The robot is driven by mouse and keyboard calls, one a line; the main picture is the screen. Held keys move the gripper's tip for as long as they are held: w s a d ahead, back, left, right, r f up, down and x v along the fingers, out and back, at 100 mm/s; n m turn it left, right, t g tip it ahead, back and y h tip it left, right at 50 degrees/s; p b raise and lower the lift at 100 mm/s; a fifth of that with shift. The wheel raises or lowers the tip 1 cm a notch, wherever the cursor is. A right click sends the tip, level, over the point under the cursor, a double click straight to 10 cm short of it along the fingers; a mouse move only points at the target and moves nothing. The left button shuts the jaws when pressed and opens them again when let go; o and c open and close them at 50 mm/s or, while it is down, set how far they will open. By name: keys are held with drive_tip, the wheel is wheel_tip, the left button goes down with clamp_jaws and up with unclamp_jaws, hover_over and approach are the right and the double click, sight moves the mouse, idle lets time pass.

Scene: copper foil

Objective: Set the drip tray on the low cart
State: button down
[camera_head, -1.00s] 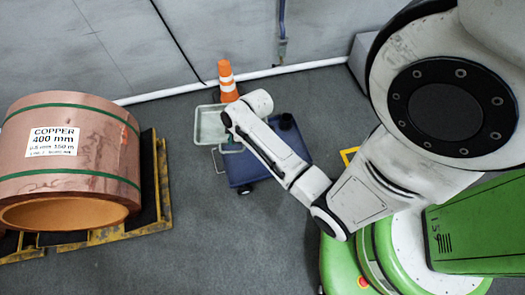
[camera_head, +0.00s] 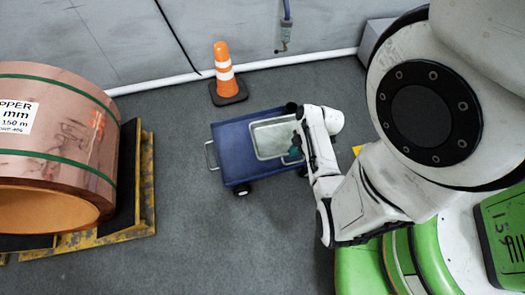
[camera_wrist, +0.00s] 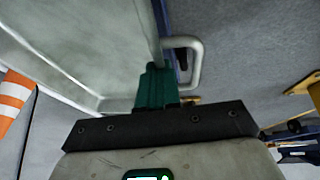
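The drip tray (camera_head: 258,141) is a shallow pale grey-green tray. In the head view it lies over the right part of the low blue cart (camera_head: 232,150), roughly level. Whether it rests on the deck or hangs just above it, I cannot tell. My gripper (camera_head: 295,150) is at the tray's right, near edge. In the wrist view the tray (camera_wrist: 85,45) fills the upper left, and the teal fingers of my gripper (camera_wrist: 155,85) close on its rim. A strip of blue shows just beyond the rim. My arm hides the cart's right end.
An orange and white cone (camera_head: 226,75) stands behind the cart, near the wall. A large copper coil (camera_head: 60,150) sits on a yellow-edged pallet (camera_head: 145,185) to the left. The cart has a pale handle (camera_head: 210,155) at its left. Grey floor is clear in front.

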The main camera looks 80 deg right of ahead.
sight(271, 153)
drive_tip(key=w+f+b, duration=0.1)
drive_tip(key=w, duration=0.1)
drive_tip(key=w+f+b, duration=0.1)
drive_tip(key=w+f, duration=0.1)
drive_tip(key=w, duration=0.1)
drive_tip(key=w+f+b, duration=0.1)
drive_tip(key=w, duration=0.2)
drive_tip(key=shift+w+f+b, duration=0.15)
drive_tip(key=shift+w+b, duration=0.1)
drive_tip(key=shift+b, duration=0.15)
drive_tip(key=w+f+b, duration=0.1)
drive_tip(key=w+f, duration=0.1)
drive_tip(key=w+f+b, duration=0.2)
drive_tip(key=shift+w+f, duration=0.2)
drive_tip(key=shift+f, duration=0.1)
drive_tip(key=shift+s+b+x, duration=0.15)
drive_tip(key=shift+b+x, duration=0.55)
drive_tip(key=shift+x, duration=0.3)
drive_tip(key=shift+s+b+x, duration=0.15)
drive_tip(key=shift+b+x, duration=0.5)
drive_tip(key=shift+x, duration=0.3)
drive_tip(key=shift+d+f, duration=0.15)
drive_tip(key=shift+f, duration=0.05)
drive_tip(key=shift+f, duration=0.1)
drive_tip(key=c, duration=1.4)
unclamp_jaws()
drive_tip(key=shift+o, duration=0.2)
